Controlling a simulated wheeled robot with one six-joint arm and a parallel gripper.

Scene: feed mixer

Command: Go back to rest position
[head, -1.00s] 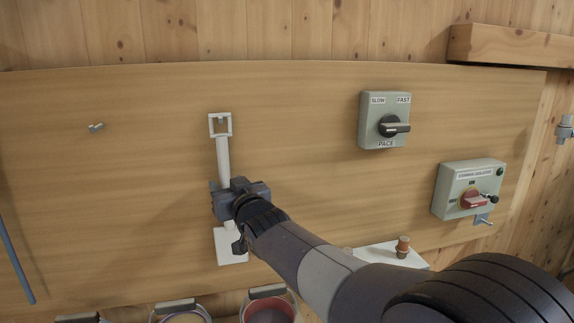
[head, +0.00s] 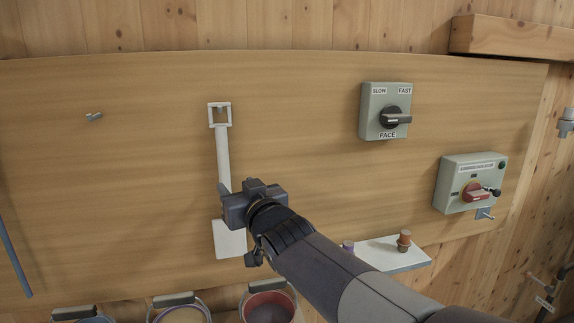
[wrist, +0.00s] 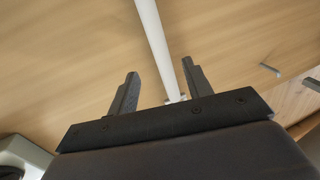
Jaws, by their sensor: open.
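My gripper (head: 237,200) is in front of the wooden panel (head: 300,90), over the lower part of a white scoop-like tool (head: 222,150) that hangs upright with a square handle at its top. In the wrist view my gripper (wrist: 160,82) has its two fingers spread wide, with nothing held between them. The tool's white shaft (wrist: 152,35) shows beyond and between the fingers. In the head view my wrist hides part of the tool.
A pace dial box (head: 385,112) and an isolator box (head: 470,184) with a red switch are on the right. A white shelf (head: 395,253) holds small bottles. Several buckets (head: 268,304) line the bottom. A small peg (head: 94,117) is at upper left.

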